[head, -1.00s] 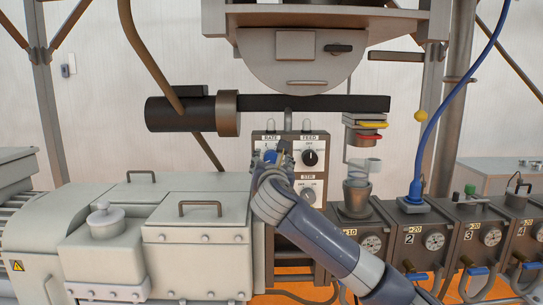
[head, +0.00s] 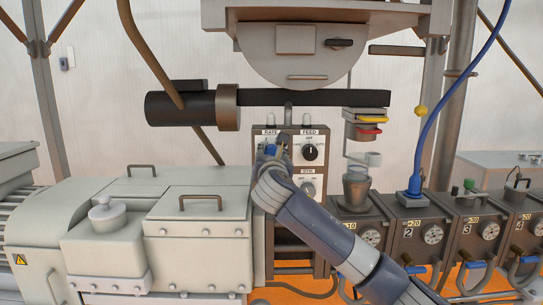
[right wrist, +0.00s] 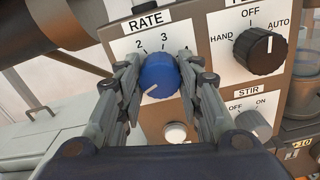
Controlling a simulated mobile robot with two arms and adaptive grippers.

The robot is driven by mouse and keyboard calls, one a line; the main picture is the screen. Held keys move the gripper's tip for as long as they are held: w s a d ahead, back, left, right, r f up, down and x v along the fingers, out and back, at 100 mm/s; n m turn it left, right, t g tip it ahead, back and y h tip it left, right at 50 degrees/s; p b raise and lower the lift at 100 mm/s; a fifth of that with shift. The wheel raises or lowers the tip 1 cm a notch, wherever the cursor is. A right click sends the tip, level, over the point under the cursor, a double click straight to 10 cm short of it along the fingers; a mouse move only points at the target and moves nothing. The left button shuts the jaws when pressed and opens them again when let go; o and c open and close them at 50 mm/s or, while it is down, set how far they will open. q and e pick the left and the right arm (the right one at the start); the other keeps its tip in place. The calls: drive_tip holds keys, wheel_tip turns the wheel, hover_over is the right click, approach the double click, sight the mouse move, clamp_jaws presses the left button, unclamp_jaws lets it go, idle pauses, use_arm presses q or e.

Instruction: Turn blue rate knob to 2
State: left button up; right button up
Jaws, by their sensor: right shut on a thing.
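The blue rate knob (right wrist: 158,76) is on the control panel under the RATE label. The numbers 2, 3 and 4 show above it, and its white pointer line points to the lower left, not at any of these numbers. My right gripper (right wrist: 160,70) is shut on the knob, one finger at each side. In the head view the right gripper (head: 273,156) covers much of the blue knob (head: 270,150). My left gripper is not in view.
The black FEED knob (right wrist: 259,48) is close to the right, pointing between OFF and AUTO. The grey STIR knob (right wrist: 251,124) is below it. A white button (right wrist: 176,133) is under the blue knob. A grey machine housing (head: 200,225) stands left of the panel.

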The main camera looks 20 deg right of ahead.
drive_tip(key=m+b, duration=0.1)
drive_tip(key=m, duration=1.6)
drive_tip(key=shift+m+b, duration=0.4)
idle(0.3)
drive_tip(key=o, duration=1.1)
drive_tip(key=shift+c, duration=0.2)
drive_tip(key=shift+s, duration=0.1)
drive_tip(key=v, duration=1.1)
drive_tip(key=shift+s, duration=0.35)
